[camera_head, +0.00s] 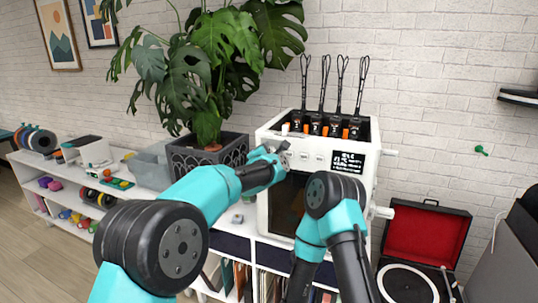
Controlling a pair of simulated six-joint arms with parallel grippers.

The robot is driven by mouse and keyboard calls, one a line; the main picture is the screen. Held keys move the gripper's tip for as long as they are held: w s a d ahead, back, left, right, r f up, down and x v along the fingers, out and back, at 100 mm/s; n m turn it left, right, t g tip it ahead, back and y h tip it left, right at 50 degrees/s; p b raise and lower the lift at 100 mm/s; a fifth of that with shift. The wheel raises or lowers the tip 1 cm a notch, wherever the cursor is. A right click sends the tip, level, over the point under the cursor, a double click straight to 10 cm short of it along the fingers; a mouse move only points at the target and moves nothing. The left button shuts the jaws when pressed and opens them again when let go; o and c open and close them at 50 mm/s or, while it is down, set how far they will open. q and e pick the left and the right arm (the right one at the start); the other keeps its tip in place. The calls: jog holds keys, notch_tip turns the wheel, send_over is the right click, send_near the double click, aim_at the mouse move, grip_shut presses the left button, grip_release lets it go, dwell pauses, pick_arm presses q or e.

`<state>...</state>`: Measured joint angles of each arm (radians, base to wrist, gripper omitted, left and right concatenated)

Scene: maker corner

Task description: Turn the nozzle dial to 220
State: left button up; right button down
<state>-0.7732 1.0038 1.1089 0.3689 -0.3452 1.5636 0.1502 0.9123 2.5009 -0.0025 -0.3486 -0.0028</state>
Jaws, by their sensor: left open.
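A white 3D printer (362,185) stands on the shelf, with a front panel along its upper edge. The panel carries a row of small round controls (304,156) and a dark display (348,161) whose text is too small to read. My left gripper (277,150) is open at the panel's left end, close to the controls. I cannot tell whether it touches a dial. The nozzle dial cannot be made out; the gripper may cover it. My right arm bends in front of the printer, and its gripper is not visible.
Several filament holders with black loops (323,95) rise from the printer's top. A potted plant (200,150) stands close on the left. A record player with a red lid (425,237) lies to the right. Books fill the shelf (233,243) below.

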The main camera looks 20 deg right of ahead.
pick_arm(q)
jog(key=c, duration=0.9)
jog(key=shift+m, duration=0.5)
jog(key=m+h, duration=0.1)
jog(key=m, duration=0.7)
jog(key=m+h, duration=0.1)
jog(key=m, duration=0.7)
jog(key=m+g, duration=0.1)
jog(key=m, duration=0.7)
jog(key=shift+a+f+m+h, duration=0.1)
jog(key=shift+a+m+h, duration=0.05)
jog(key=shift+m+h, duration=0.2)
